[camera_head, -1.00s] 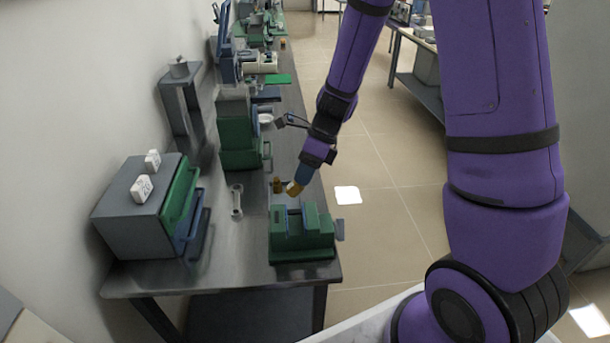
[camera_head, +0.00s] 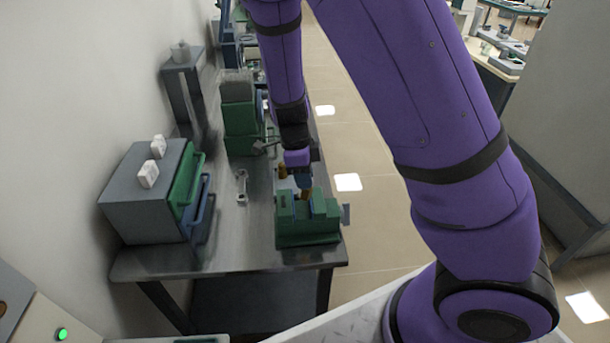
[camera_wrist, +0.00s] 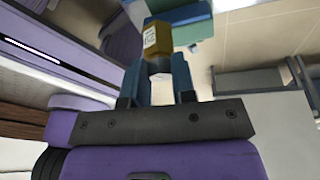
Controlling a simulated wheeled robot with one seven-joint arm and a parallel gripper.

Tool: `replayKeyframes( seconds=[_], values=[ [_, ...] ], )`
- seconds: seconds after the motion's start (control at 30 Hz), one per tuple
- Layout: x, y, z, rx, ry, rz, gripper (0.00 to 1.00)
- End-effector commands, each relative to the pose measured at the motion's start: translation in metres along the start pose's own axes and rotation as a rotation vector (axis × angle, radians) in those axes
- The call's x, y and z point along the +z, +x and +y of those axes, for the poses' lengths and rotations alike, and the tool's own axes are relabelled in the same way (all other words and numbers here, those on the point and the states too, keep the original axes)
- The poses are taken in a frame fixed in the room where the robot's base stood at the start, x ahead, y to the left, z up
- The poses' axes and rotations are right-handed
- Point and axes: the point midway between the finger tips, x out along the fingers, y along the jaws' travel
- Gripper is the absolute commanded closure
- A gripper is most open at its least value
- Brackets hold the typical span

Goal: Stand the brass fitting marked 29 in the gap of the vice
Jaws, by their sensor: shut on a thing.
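My gripper (camera_head: 303,182) points down over the green vice (camera_head: 307,236) and is shut on a brass fitting (camera_head: 305,194). In the wrist view the fitting (camera_wrist: 156,42) sticks out beyond the blue fingers (camera_wrist: 160,76), with a pale label whose marking is too small to read surely. In the head view it looks roughly upright, in line with the gap between the vice's jaws. I cannot tell whether its lower end is inside the gap or just above it. Part of the vice (camera_wrist: 190,22) shows behind the fitting in the wrist view.
A wrench (camera_head: 242,187) lies on the metal bench (camera_head: 180,262) to the left. A grey cabinet (camera_head: 142,206) with green and blue drawers carries two white blocks. A green machine (camera_head: 240,125) stands further back.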

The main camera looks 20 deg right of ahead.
Motion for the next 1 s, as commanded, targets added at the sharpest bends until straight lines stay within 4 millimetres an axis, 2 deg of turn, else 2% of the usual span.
replayKeyframes(
  seconds=[0.3, 0.57, 0.77, 1.0],
  values=[
    [0.006, -0.013, -0.003, -0.100, -0.043, 0.154, 1.00],
    [0.009, -0.019, -0.004, -0.131, -0.057, 0.198, 1.00],
    [0.011, -0.008, -0.006, -0.131, -0.057, 0.200, 1.00],
    [0.015, 0.016, -0.008, -0.129, -0.058, 0.200, 1.00]
  ],
)
